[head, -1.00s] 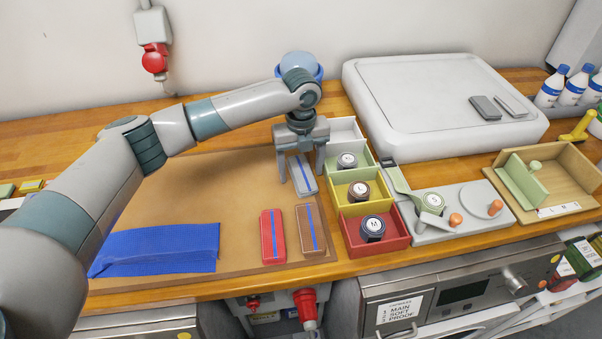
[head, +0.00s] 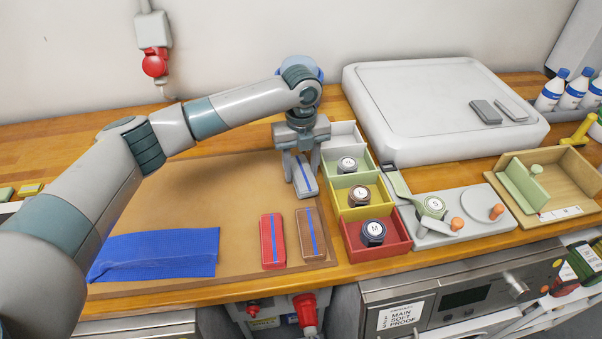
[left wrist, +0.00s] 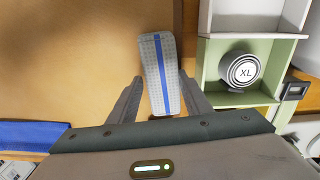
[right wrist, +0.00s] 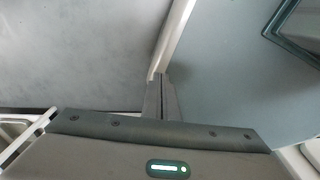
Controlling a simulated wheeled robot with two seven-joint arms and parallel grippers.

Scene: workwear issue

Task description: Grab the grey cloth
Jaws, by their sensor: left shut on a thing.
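The grey cloth (head: 304,179) is a folded grey strip with a blue stripe, lying at the right side of the brown board. It also shows in the left wrist view (left wrist: 160,65), reaching forward from between the fingers. My left gripper (head: 302,172) points down over it and is shut on its sides, with one finger on each side. In the left wrist view the fingers (left wrist: 159,92) flank its near end. My right gripper (right wrist: 161,82) shows only in the right wrist view, with its fingers together and nothing visible between them.
A red cloth (head: 272,240) and a brown cloth (head: 311,234) lie nearer on the board (head: 190,190). A blue cloth (head: 155,252) lies to the left. Coloured bins with labelled round pieces stand close right of the left gripper, including a green bin (left wrist: 210,62).

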